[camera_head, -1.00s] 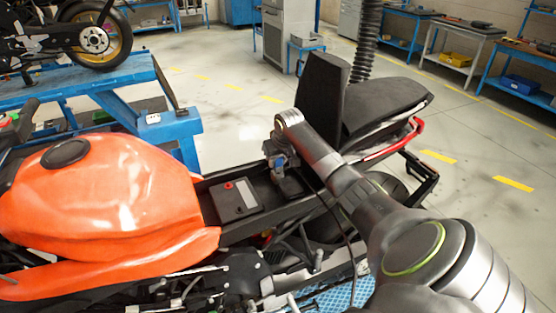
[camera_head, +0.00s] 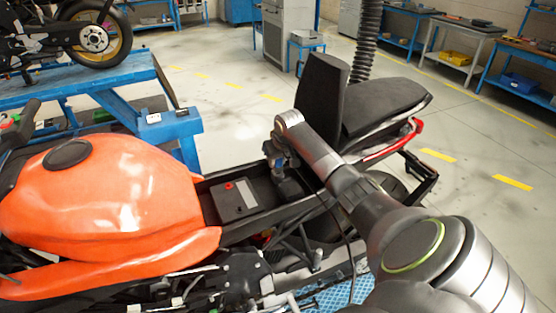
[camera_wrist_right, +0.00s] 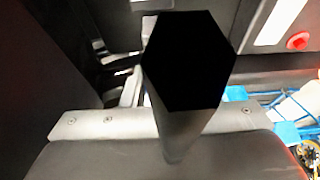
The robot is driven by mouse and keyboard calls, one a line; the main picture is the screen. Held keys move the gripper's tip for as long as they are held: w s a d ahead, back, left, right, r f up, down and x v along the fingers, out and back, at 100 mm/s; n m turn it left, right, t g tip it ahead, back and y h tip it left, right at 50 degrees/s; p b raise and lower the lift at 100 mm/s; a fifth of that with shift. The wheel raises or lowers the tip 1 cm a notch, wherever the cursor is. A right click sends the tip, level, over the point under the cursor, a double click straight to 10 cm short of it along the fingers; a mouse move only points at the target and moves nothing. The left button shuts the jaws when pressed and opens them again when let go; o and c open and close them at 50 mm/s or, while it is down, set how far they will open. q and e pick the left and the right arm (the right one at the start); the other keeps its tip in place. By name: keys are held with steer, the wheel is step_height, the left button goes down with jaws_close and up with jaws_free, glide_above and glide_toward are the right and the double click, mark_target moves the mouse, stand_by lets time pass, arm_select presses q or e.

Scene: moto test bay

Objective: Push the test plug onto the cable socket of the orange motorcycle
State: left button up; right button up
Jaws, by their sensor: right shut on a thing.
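The orange motorcycle (camera_head: 110,200) stands across the left and middle of the head view, its seat raised. My right gripper (camera_head: 280,167) points down into the open bay under the seat, beside a small black block. It is shut on the test plug, which the head view hardly shows. In the right wrist view a black six-sided end (camera_wrist_right: 190,60) fills the middle, at the gripper; I take it for the plug. The cable socket cannot be made out, and whether plug and socket touch is hidden. My left gripper is not in view.
A dark box (camera_head: 234,200) with a red button sits in the bay, left of the gripper. The upright seat part (camera_head: 320,95) stands close behind my right wrist. A blue lift table (camera_head: 160,120) stands behind the tank.

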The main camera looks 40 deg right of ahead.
steer(key=shift+f, duration=0.55)
steer(key=o, duration=1)
steer(key=shift+r, duration=0.1)
steer(key=shift+b+v, duration=1.75)
steer(key=shift+v, duration=6.9)
